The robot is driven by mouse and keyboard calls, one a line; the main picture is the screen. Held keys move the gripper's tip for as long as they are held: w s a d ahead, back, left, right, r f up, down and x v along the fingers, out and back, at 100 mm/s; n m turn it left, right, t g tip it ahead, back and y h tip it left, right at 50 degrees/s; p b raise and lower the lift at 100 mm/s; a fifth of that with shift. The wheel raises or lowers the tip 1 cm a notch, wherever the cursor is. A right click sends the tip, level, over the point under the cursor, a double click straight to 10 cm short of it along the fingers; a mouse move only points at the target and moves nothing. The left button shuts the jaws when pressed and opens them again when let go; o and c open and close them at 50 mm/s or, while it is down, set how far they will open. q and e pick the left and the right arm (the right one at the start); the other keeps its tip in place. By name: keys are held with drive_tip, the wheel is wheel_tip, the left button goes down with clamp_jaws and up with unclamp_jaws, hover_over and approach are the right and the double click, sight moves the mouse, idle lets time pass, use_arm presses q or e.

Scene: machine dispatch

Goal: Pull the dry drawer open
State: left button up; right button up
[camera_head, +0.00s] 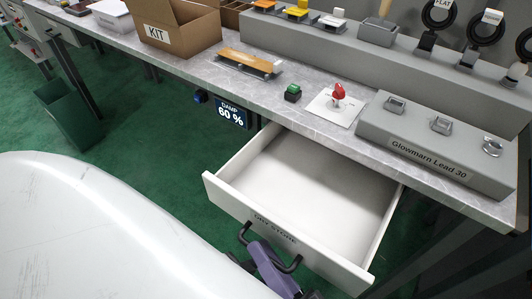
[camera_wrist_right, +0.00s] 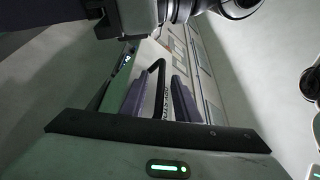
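The dry drawer (camera_head: 310,185) is a white drawer under the bench, pulled well out and empty inside. Its front bears the text "DRY STORE" and a black bar handle (camera_head: 246,232). My right gripper (camera_head: 268,262) is at this handle, its purple fingers over the bar's middle. In the right wrist view the fingers (camera_wrist_right: 160,95) stand apart on either side of the black handle (camera_wrist_right: 158,68), with a gap showing beside the right finger, so it looks open around the bar. Part of the bar is hidden by the fingers in the head view. My left gripper is not in view.
The grey bench top (camera_head: 300,117) carries a KIT box (camera_head: 165,38), a green button (camera_head: 292,92), a red knob (camera_head: 338,92) and a "Glowmarn Lead 30" block (camera_head: 430,150). A damp display (camera_head: 231,112) reads 60 %. A green bin (camera_head: 68,115) stands on the floor at left.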

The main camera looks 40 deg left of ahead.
drive_tip(key=v, duration=1)
drive_tip(key=shift+d+b, duration=0.15)
drive_tip(key=shift+b, duration=0.25)
drive_tip(key=shift+s, duration=0.15)
